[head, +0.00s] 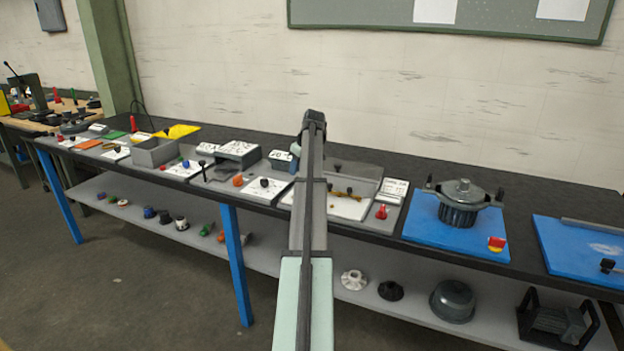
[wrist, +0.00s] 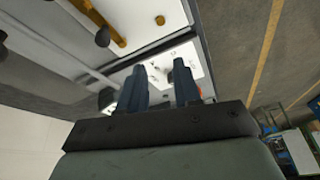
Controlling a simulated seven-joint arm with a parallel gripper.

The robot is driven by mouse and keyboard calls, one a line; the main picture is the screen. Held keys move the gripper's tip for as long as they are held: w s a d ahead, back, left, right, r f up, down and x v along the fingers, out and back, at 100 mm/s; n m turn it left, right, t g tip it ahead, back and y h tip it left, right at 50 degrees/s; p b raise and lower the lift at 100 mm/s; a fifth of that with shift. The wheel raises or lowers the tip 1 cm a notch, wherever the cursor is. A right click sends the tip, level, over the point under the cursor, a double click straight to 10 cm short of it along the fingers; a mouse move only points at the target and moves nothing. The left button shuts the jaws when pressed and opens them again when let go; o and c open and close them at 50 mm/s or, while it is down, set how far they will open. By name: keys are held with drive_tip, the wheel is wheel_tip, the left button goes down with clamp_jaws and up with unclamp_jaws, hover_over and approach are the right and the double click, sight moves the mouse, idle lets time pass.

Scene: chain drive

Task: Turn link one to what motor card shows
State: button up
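My gripper's two dark blue fingers (wrist: 160,88) stand apart in the wrist view, with nothing seen between them. Beyond them is a white plate (wrist: 185,58) with small dark marks. A brass-coloured bar (wrist: 102,22) with a dark knob lies on another white plate at the upper left. In the head view a brass-coloured piece (head: 347,193) shows on a white plate just right of my arm. My arm hides part of that station and the gripper's fingers. White printed cards stand nearby, one at the right (head: 395,187) and one at the left (head: 281,157). I cannot tell which is the motor card, nor which part is link one.
A red knob (head: 381,212) sits at the front right of the station. A pot-like housing (head: 459,203) stands on a blue mat (head: 425,226) farther right. Stations with coloured knobs and a grey bin (head: 154,152) fill the left bench. A lower shelf holds loose parts.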

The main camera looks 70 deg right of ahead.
drive_tip(key=s+d+r, duration=0.5)
drive_tip(key=s+d, duration=0.1)
drive_tip(key=s, duration=0.1)
drive_tip(key=x, duration=1.3)
drive_tip(key=shift+w+d+f, duration=0.1)
drive_tip(key=shift+d+f, duration=0.05)
clamp_jaws()
